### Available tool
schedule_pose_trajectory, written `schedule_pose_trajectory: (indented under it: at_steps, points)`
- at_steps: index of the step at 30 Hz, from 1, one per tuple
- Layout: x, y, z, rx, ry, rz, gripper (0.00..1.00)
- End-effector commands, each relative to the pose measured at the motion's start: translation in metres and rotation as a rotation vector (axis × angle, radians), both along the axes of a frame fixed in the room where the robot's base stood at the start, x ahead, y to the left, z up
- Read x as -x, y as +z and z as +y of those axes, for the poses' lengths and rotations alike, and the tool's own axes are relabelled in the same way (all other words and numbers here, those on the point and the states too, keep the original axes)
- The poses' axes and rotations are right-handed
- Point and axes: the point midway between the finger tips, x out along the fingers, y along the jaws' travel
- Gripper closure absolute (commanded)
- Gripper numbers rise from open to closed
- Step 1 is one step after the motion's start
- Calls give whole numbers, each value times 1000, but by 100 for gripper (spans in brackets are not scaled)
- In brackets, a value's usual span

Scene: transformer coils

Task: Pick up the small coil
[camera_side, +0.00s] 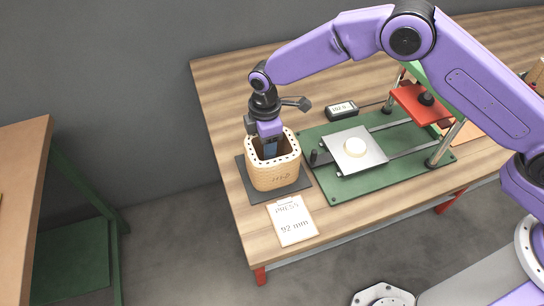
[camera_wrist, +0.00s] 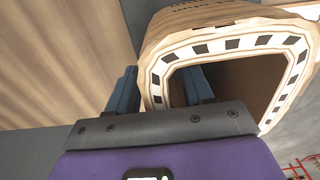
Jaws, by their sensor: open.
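The coil (camera_side: 274,176) is a pale tan, wound ring with a rounded-square opening and dark slots around its rim. It stands upright on a dark mat (camera_side: 247,187) at the table's left end. It also fills the upper right of the wrist view (camera_wrist: 153,60). My gripper (camera_side: 270,150) points down at the coil's top and is open. In the wrist view, the fingers (camera_wrist: 160,88) straddle the coil's near left wall, one outside and one in the opening. Whether either finger touches the wall cannot be told. The fingertips are partly hidden.
A green press base (camera_side: 350,190) stands right of the coil, with a metal plate (camera_side: 372,165), a round white piece (camera_side: 355,147) and a red press head (camera_side: 420,104). A small display (camera_side: 341,110) sits behind. A card (camera_side: 292,222) reading "PRESS 92 mm" lies in front.

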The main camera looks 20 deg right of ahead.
Motion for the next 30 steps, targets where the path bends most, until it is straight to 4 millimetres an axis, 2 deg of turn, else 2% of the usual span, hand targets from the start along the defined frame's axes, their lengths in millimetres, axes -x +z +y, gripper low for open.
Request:
schedule_pose_trajectory:
  at_steps: [1, 3, 6, 19, 25, 30]
  points:
    - [0, 0, 0, 0, 0, 0, 49]
    - [0, 0, 0, 0, 0, 0, 72]
    - [0, 0, 0, 0, 0, 0, 100]
    - [-1, 8, 1, -2, 0, -2, 100]
    - [0, 37, 0, -4, 0, -3, 100]
    - [18, 61, -14, -2, 1, -2, 100]
